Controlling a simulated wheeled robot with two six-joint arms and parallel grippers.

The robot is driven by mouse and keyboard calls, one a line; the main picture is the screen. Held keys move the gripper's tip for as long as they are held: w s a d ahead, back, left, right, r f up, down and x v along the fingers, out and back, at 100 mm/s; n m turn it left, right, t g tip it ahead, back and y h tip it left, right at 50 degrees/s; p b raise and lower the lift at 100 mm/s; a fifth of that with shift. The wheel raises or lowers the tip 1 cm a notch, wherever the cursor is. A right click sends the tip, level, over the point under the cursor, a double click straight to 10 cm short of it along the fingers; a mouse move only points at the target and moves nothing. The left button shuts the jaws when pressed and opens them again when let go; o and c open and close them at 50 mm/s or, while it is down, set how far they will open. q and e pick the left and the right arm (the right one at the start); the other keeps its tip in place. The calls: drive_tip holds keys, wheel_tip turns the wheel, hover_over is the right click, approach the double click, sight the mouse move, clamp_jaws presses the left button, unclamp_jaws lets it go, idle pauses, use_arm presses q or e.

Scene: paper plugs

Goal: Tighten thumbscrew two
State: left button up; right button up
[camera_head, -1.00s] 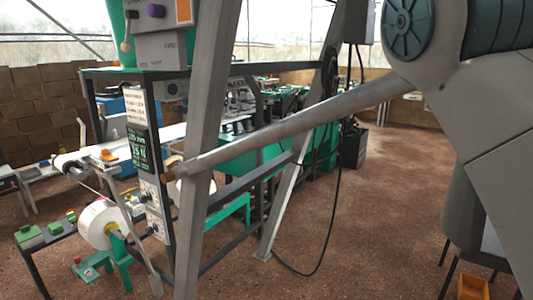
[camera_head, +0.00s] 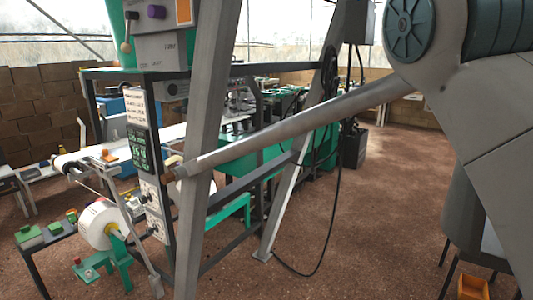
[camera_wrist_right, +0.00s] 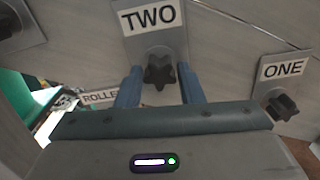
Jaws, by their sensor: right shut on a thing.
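Thumbscrew two (camera_wrist_right: 158,72) is a dark, lobed knob below the white "TWO" label (camera_wrist_right: 151,17) on a grey metal plate in the right wrist view. My right gripper (camera_wrist_right: 160,80) has one blue finger on each side of the knob and is shut on it. The contact between fingers and knob is partly hard to make out. In the head view I cannot make out the thumbscrew or either gripper.
Thumbscrew one (camera_wrist_right: 281,105) sits to the right under its "ONE" label (camera_wrist_right: 284,67). A "ROLLER" label (camera_wrist_right: 100,96) shows at left. In the head view a long grey bar (camera_head: 300,122) crosses before a metal frame post (camera_head: 205,110). Brown floor (camera_head: 385,210) is open at right.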

drive_tip(key=m+p, duration=0.5)
drive_tip(key=m, duration=1.7)
drive_tip(key=shift+m+p, duration=0.35)
drive_tip(key=shift+m, duration=0.05)
drive_tip(key=o, duration=0.9)
use_arm(q)
drive_tip(key=s, duration=0.7)
drive_tip(key=shift+a+r, duration=0.2)
drive_tip(key=shift+r, duration=0.2)
use_arm(e)
drive_tip(key=shift+o, duration=0.2)
drive_tip(key=shift+s, duration=0.1)
use_arm(q)
drive_tip(key=shift+f+b, duration=0.65)
drive_tip(key=shift+b, duration=0.05)
use_arm(e)
drive_tip(key=shift+v, duration=1.95)
